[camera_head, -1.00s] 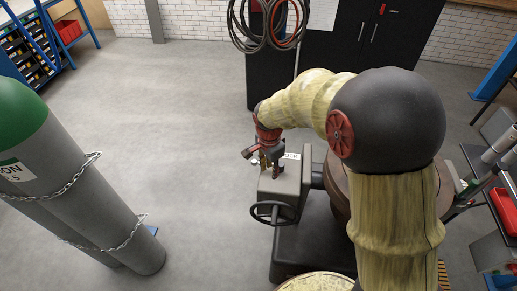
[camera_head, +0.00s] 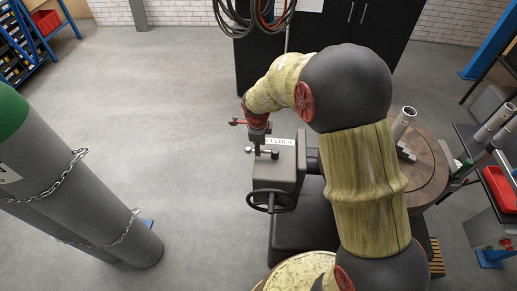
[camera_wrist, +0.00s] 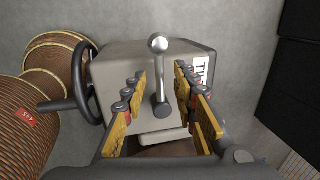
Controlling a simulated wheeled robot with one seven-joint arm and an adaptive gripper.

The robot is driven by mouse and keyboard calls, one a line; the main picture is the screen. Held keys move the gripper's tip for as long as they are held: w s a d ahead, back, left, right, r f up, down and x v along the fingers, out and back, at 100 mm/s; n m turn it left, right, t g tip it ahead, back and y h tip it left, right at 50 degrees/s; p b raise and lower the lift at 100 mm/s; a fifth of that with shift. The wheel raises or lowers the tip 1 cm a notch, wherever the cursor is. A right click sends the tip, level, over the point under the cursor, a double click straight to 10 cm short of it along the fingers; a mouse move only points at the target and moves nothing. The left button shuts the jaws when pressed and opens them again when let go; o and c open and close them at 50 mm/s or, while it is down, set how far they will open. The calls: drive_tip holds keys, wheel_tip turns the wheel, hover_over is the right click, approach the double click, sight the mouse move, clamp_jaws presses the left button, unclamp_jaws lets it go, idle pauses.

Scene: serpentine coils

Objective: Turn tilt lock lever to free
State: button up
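The tilt lock lever is a grey bar with a shiny ball knob (camera_wrist: 158,44) and a round dark hub (camera_wrist: 162,108) on the grey housing (camera_wrist: 115,62). In the wrist view it stands upright in the picture, between the yellow fingers of my gripper (camera_wrist: 160,82). The fingers are open, with a gap on each side of the lever. In the head view my gripper (camera_head: 259,141) is at the housing top, beside the white label (camera_head: 281,142) reading "LT LOCK", its start covered. The lever (camera_head: 264,153) lies crosswise there, partly hidden by my gripper.
A dark handwheel (camera_head: 271,207) sticks out from the housing's near side. A round wooden table (camera_head: 432,165) stands to the right. Chained gas cylinders (camera_head: 95,215) stand at left. The floor (camera_head: 170,110) between cylinders and housing is clear.

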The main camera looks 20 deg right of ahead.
drive_tip(key=shift+w+d+f, duration=0.1)
drive_tip(key=shift+w+f, duration=0.05)
drive_tip(key=shift+f, duration=0.75)
drive_tip(key=shift+c, duration=1.4)
drive_tip(key=c, duration=0.4)
clamp_jaws()
